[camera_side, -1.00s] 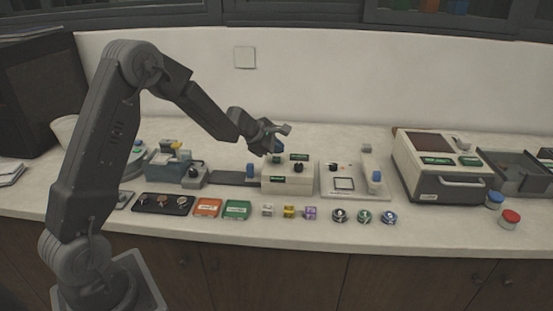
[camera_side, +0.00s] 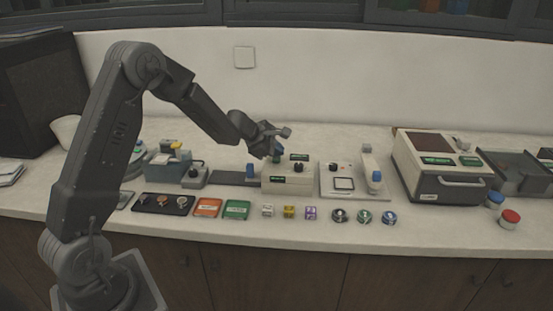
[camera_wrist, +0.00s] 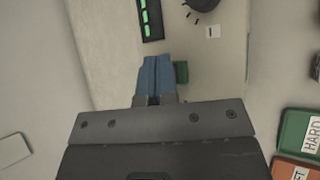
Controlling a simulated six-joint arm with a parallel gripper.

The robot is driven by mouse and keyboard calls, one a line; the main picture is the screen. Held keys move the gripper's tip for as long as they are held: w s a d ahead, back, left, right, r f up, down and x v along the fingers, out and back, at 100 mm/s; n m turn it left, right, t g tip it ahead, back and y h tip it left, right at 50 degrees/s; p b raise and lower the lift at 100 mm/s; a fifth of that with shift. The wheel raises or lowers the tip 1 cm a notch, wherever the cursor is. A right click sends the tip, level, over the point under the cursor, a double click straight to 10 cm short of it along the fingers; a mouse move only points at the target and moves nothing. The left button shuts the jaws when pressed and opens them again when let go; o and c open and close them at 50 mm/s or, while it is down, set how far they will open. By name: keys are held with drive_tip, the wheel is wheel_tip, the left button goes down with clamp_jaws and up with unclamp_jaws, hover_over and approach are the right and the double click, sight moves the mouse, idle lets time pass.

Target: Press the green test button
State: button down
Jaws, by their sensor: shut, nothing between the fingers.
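The cream mounting press unit (camera_side: 278,187) stands in the middle of the bench, with dark displays and a black knob. In the wrist view, a small green button (camera_wrist: 182,72) shows on its cream panel, partly behind my fingers. My gripper (camera_side: 277,155) is above the left part of the unit's top. Its blue fingertips (camera_wrist: 155,72) are together and empty, right beside the green button in the wrist view. I cannot tell whether they touch the panel or the button. The button is hidden in the side view.
A white plate with a blue-tipped lever (camera_side: 375,177) stands to the right, and a larger cream machine (camera_side: 435,168) beyond it. Orange and green trays (camera_side: 237,209), small cubes and round pucks (camera_side: 364,216) lie along the front. A blue knob (camera_side: 250,170) stands left of the unit.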

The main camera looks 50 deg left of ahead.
sight(277, 159)
drive_tip(key=shift+f, duration=0.5)
idle(0.4)
drive_tip(key=shift+r, duration=0.95)
drive_tip(key=shift+r, duration=2.5)
